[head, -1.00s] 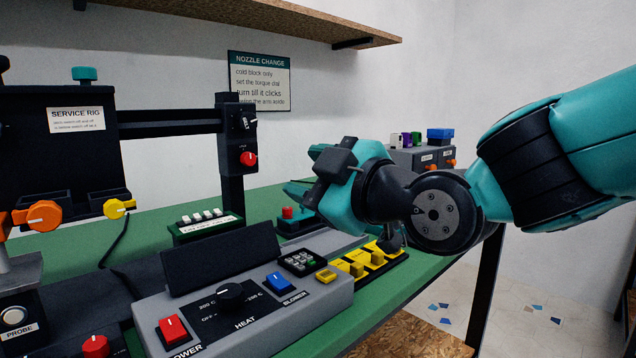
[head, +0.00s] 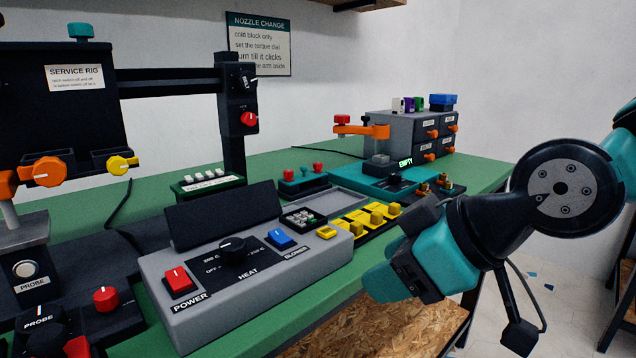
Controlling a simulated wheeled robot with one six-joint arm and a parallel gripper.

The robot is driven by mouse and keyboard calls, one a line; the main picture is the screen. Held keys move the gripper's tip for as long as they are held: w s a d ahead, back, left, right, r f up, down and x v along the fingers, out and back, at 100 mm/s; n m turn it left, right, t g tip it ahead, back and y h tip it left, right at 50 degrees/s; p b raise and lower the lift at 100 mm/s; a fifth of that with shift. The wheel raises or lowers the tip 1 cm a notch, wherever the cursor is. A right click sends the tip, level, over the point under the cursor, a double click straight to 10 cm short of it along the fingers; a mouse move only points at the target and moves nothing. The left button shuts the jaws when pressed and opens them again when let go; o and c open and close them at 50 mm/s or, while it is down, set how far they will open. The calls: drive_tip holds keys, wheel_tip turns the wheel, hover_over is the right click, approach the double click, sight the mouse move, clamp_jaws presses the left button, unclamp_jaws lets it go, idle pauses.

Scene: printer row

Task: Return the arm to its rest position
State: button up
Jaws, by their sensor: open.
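My gripper (head: 378,287) is in the head view at the lower right, in front of the green bench's (head: 262,334) front edge. It points to the lower left, with its teal fingers apart and nothing seen between them. My arm (head: 567,190) reaches in from the right edge, bent at a dark round joint. The gripper is right of the grey heater box (head: 247,275) and appears apart from it. Part of the bench's front edge is hidden behind the wrist.
Yellow blocks (head: 366,217) lie in a black tray behind the gripper. A teal base with an orange clamp (head: 362,131) and grey drawers (head: 400,130) stand at the back right. The service rig (head: 60,120) is at left. Open floor (head: 545,310) shows at right.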

drive_tip(key=s+d+f+m+g+h, duration=0.35)
drive_tip(key=s+d+g, duration=0.3)
drive_tip(key=s, duration=0.45)
wheel_tip(320, 180, up, 22)
drive_tip(key=p, duration=2.3)
drive_tip(key=shift+m+t, duration=0.35)
drive_tip(key=shift+t, duration=0.1)
drive_tip(key=shift+f+y, duration=0.1)
drive_tip(key=shift+y, duration=0.15)
